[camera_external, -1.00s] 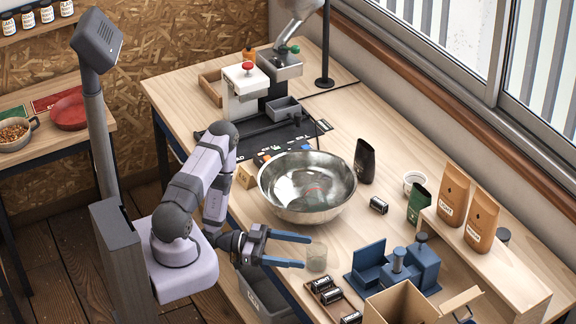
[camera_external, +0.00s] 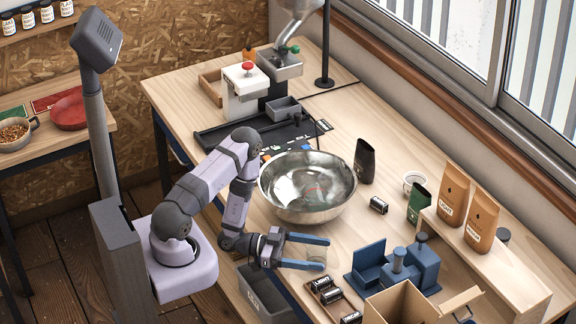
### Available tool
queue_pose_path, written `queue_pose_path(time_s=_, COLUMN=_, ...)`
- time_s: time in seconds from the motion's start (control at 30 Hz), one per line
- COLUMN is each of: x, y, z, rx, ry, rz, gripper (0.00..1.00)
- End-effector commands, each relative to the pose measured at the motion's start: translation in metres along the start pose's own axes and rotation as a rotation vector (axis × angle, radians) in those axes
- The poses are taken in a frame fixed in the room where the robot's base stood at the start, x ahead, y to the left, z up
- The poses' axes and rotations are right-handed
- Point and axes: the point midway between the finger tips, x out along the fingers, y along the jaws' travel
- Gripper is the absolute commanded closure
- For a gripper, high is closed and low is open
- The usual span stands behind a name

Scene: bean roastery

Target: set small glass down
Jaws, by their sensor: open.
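The small clear glass (camera_external: 316,254) stands upright on the wooden table near its front edge, just in front of the metal bowl. My gripper (camera_external: 326,253) is open, with its two blue fingers pointing right. One finger lies on the bowl side of the glass and the other on the near side, so the glass is between them. The near finger hides the glass's lower part. I cannot tell whether either finger touches it.
The large metal bowl (camera_external: 307,188) sits close behind the fingers. A dark tray with small canisters (camera_external: 331,295), a blue fixture (camera_external: 424,264) and an open cardboard box (camera_external: 401,303) stand to the right. A grey bin (camera_external: 262,292) is below the table edge.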

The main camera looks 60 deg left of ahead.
Motion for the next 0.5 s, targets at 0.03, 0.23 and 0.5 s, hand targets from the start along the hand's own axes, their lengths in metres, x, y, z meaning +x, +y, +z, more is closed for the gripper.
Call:
queue_pose_path(time_s=0.03, x=0.0004, y=-0.0002, z=-0.0001, rx=0.000, ry=0.000, rz=0.000, gripper=0.31)
queue_pose_path(time_s=0.23, x=0.0002, y=-0.0003, z=-0.0001, rx=0.000, ry=0.001, rz=-0.001, gripper=0.41)
queue_pose_path(time_s=0.5, x=0.0001, y=-0.0003, z=-0.0004, rx=0.001, ry=0.001, rz=0.000, gripper=0.82)
